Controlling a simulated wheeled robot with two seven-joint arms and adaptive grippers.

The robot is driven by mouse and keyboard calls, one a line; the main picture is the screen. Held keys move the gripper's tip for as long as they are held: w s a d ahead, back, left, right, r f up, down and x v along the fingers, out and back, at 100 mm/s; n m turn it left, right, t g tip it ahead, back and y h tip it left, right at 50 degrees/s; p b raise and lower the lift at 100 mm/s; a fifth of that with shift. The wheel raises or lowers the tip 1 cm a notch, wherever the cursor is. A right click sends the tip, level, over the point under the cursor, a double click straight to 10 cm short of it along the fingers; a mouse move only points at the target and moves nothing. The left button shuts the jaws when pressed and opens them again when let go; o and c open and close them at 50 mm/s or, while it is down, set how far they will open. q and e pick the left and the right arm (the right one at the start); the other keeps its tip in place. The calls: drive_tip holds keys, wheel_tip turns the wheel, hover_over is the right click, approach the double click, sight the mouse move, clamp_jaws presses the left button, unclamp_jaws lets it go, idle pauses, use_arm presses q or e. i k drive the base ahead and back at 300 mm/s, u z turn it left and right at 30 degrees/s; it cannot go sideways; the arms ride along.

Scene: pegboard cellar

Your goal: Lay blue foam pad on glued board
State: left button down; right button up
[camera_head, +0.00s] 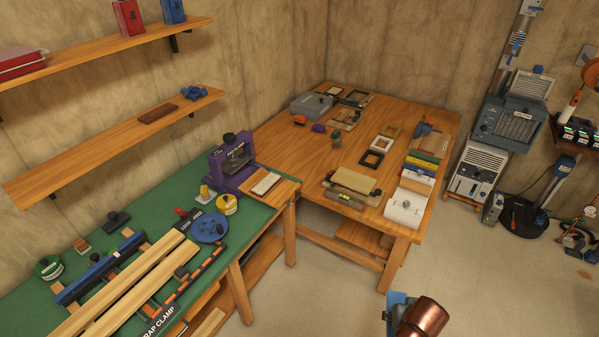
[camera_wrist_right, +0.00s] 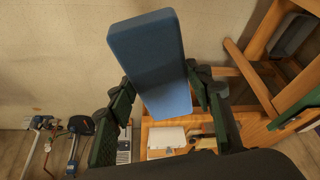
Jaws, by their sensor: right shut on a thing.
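The blue foam pad (camera_wrist_right: 147,48) is a thick rectangular block in the right wrist view. My right gripper (camera_wrist_right: 163,95) is shut on it, with dark green fingers against its two sides. In the head view a small blue part (camera_head: 398,303), seemingly the pad, shows at the bottom edge, over the floor and apart from both benches. Two long pale boards (camera_head: 125,290) lie side by side among clamps on the green bench. I cannot tell whether they are the glued board; no glue is clearly visible. My left gripper is not in view.
The wooden table (camera_head: 290,133) holds frames, tools and stacked pieces. A purple jig (camera_head: 230,163) stands at the green bench's (camera_head: 150,220) far end. Wall shelves (camera_head: 115,145) are at left. Grey machines (camera_head: 478,170) stand at right. Floor in front of the table is open.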

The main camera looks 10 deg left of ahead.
sight(267, 182)
drive_tip(key=u, duration=0.2)
drive_tip(key=i, duration=0.85)
drive_tip(key=u, duration=0.45)
